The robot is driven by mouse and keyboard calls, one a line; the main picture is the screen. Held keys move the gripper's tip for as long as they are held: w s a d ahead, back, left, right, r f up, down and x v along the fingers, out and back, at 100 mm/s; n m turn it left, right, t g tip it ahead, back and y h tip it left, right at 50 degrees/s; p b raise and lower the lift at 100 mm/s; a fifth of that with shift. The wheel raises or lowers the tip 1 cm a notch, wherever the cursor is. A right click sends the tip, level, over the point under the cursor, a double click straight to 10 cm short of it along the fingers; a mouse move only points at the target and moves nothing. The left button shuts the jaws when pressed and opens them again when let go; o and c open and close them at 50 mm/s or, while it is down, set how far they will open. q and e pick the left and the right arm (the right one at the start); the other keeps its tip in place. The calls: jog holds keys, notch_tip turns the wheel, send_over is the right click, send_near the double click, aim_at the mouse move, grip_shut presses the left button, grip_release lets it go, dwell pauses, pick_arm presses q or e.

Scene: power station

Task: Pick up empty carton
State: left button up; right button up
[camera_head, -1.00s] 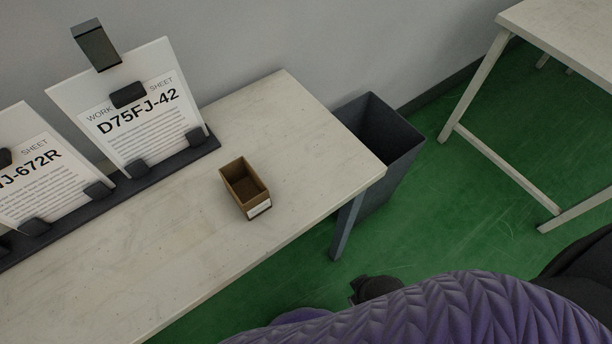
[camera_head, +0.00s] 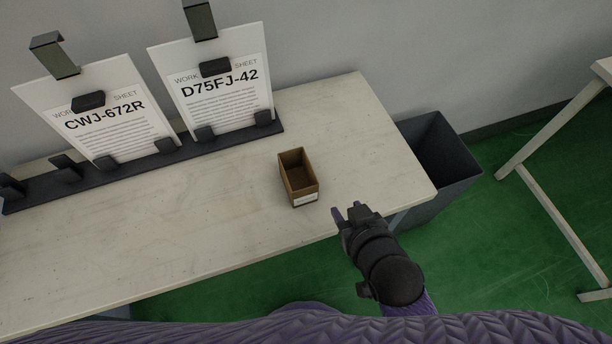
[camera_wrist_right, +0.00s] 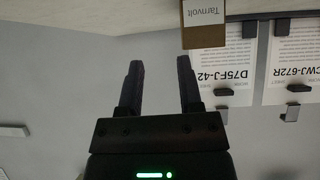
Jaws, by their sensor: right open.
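The empty carton (camera_head: 298,178) is a small brown open-topped box with a white label on its front side. It stands upright on the pale table (camera_head: 215,222) near the front edge, and I see no contents in it. My right gripper (camera_head: 351,211) is open and empty, to the right of the carton and nearer to me, apart from it. In the right wrist view the gripper's two fingers (camera_wrist_right: 159,85) stand apart, and the carton (camera_wrist_right: 204,37) shows beyond them at the top, its label reading "Tarnvolt". My left gripper is not in view.
A dark rack (camera_head: 150,160) with two work sheets, CWJ-672R (camera_head: 105,115) and D75FJ-42 (camera_head: 222,90), stands along the table's back. A dark grey bin (camera_head: 450,165) stands beyond the table's right end. Another table (camera_head: 560,120) is at the far right. Bare tabletop surrounds the carton.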

aim_at(312, 170)
jog(key=w+a+b, duration=0.1)
jog(key=w+a, duration=0.1)
jog(key=w, duration=0.1)
jog(key=w+a+f+t+y+b, duration=0.1)
jog(key=w+a+b, duration=0.1)
jog(key=w, duration=0.2)
jog(key=w+a+f+t+b, duration=0.1)
jog(key=w+a, duration=0.1)
jog(key=w, duration=0.1)
jog(key=shift+w+f+n+y+b, duration=0.2)
jog(key=shift+f+n+y+b, duration=0.05)
jog(key=shift+n+y+b, duration=0.05)
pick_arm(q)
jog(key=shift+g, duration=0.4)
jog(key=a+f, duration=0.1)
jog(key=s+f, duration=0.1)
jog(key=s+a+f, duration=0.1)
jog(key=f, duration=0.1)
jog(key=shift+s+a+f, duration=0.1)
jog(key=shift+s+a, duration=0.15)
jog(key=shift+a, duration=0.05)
pick_arm(e)
jog(key=shift+r, duration=0.1)
jog(key=c, duration=0.6)
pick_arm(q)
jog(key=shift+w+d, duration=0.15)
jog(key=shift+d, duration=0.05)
pick_arm(e)
grip_shut()
